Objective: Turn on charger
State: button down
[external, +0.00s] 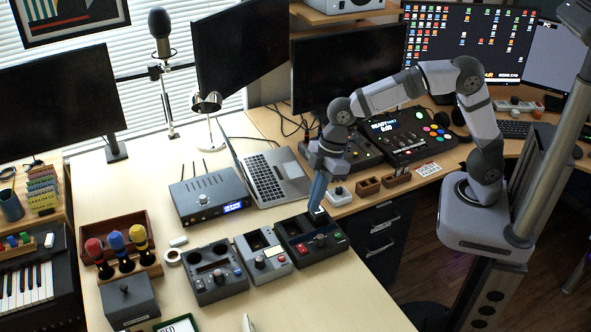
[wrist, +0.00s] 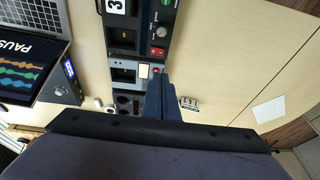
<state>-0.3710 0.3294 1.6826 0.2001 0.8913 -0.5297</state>
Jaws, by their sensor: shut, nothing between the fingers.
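No label I can read says which unit is the charger. Three small boxes stand in a row on the desk. The right one is a dark box (external: 294,230) with a red rocker switch, a knob and a green button; in the wrist view its red switch (wrist: 157,52) shows lit-looking. The middle one is a grey box (external: 255,240) with a knob and red button, also in the wrist view (wrist: 123,64). The left one is a dark box (external: 200,286) with round wells. My gripper (external: 316,207) is shut and empty, pointing down over the dark right box; its fingertips (wrist: 160,76) show beside the grey box.
A laptop (external: 265,182) and a router-like box (external: 205,190) stand behind the row. A small white button unit (external: 339,195) and brown holders (external: 368,187) sit close to the right of my gripper. Bare desk (external: 330,290) lies in front.

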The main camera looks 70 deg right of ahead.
jog(key=shift+f, duration=0.1)
jog(key=p, duration=0.2)
send_over(303, 251)
jog(key=f, duration=0.7)
jog(key=d+f, duration=0.1)
jog(key=f, duration=0.3)
jog(key=shift+s+f, duration=0.2)
jog(key=shift+s, duration=0.05)
jog(key=shift+x, duration=1)
jog(key=shift+s+d, duration=0.15)
jog(key=shift+s, duration=0.05)
jog(key=shift+s+f, duration=0.1)
jog(key=shift+f, duration=0.2)
